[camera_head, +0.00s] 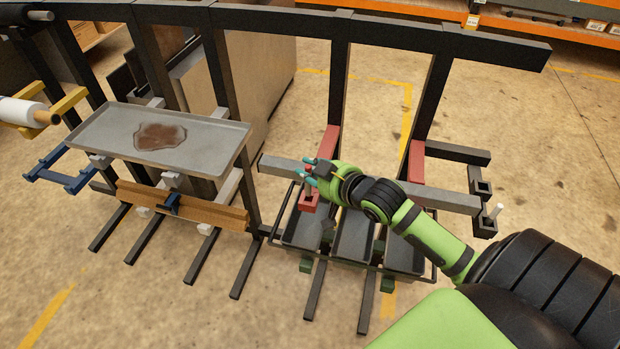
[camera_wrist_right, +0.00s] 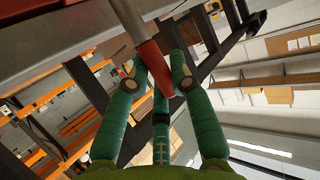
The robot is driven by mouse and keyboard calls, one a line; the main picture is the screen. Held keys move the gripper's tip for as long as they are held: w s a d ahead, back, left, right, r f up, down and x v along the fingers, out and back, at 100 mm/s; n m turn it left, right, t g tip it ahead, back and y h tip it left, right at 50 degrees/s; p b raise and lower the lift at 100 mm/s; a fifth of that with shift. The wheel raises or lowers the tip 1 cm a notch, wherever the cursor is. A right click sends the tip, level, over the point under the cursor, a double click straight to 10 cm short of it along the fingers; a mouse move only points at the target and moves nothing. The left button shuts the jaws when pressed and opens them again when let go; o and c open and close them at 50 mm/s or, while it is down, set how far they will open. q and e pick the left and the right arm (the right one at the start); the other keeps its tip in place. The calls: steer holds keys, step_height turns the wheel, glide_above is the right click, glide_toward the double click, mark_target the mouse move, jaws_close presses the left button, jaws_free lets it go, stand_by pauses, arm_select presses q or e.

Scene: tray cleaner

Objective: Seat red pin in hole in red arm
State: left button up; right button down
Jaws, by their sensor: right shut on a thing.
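My right gripper (camera_head: 309,171) is at the front end of the left red arm (camera_head: 310,203). In the right wrist view its teal fingers (camera_wrist_right: 157,82) are closed around the red handle (camera_wrist_right: 153,62) of the red pin. The pin's grey shaft (camera_wrist_right: 128,20) runs away from the handle and out of the top of that view. In the head view a short grey piece of the shaft (camera_head: 308,187) shows between the fingers and the red arm's end. Whether its tip is in the hole I cannot tell; the hole is hidden. My left gripper is not in view.
A grey beam (camera_head: 279,166) crosses the rack beside the gripper. Grey trays (camera_head: 300,233) hang below. A stained tray (camera_head: 96,124) lies at left.

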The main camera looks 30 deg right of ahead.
step_height(320, 180, down, 4)
steer(key=shift+r+p, duration=0.25)
steer(key=shift+p, duration=0.1)
steer(key=shift+f, duration=0.2)
steer(key=shift+f, duration=0.15)
steer(key=c, duration=1.1)
jaws_free()
steer(key=b+v, duration=0.1)
steer(key=v, duration=1.1)
steer(key=shift+b, duration=0.3)
